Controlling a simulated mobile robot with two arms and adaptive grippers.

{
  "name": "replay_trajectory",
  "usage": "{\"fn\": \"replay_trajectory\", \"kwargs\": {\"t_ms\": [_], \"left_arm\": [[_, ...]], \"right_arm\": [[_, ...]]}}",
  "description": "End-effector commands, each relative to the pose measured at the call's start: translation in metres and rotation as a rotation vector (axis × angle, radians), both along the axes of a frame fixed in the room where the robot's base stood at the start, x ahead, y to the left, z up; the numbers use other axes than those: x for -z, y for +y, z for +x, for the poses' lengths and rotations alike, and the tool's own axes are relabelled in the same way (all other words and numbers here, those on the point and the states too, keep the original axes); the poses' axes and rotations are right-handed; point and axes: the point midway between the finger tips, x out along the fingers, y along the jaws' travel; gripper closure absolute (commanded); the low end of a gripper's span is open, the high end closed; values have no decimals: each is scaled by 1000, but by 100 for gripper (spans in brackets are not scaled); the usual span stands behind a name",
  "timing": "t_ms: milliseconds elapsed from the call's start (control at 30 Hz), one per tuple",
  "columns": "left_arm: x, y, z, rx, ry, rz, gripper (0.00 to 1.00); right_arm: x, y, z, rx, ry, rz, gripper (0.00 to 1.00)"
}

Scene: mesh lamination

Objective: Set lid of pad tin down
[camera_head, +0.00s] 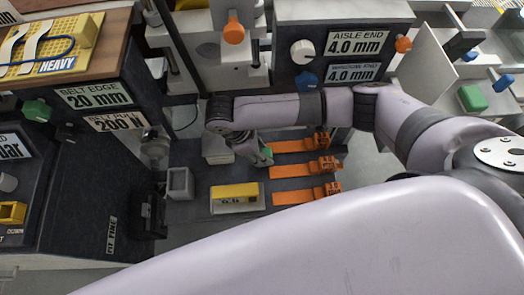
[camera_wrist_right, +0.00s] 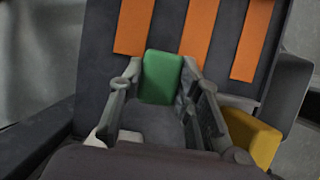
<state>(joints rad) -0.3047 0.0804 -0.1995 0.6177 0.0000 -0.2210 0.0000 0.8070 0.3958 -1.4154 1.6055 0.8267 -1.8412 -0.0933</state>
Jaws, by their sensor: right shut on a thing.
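My right gripper (camera_head: 258,156) reaches down over the dark bench top, left of the orange straps. It is shut on a small green piece (camera_head: 267,152), which appears to be the lid of the pad tin. In the right wrist view the green piece (camera_wrist_right: 162,78) sits between the fingertips of the right gripper (camera_wrist_right: 160,82), close above the dark surface. I cannot tell whether it touches that surface. A small open grey box (camera_head: 180,184), possibly the tin, stands to the left of the gripper. My left gripper is not in view.
Several orange straps (camera_head: 292,171) lie side by side to the right. A yellow block (camera_head: 236,191) sits in a pale holder in front of the gripper; a yellow block shows in the wrist view (camera_wrist_right: 252,138). A machine with a labelled panel (camera_head: 343,47) stands behind.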

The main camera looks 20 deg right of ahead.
Motion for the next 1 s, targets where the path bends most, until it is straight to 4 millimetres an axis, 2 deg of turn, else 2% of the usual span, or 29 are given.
{"fn": "replay_trajectory", "kwargs": {"t_ms": [267,300,567,867,1000], "left_arm": [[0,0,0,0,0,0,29],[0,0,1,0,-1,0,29],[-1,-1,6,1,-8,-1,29],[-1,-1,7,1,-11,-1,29],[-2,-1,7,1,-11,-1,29]], "right_arm": [[1,0,0,0,0,0,100],[2,0,0,0,-1,0,68],[1,0,0,0,-1,0,50],[1,0,0,0,-1,0,49],[-9,4,1,0,-1,1,49]]}}
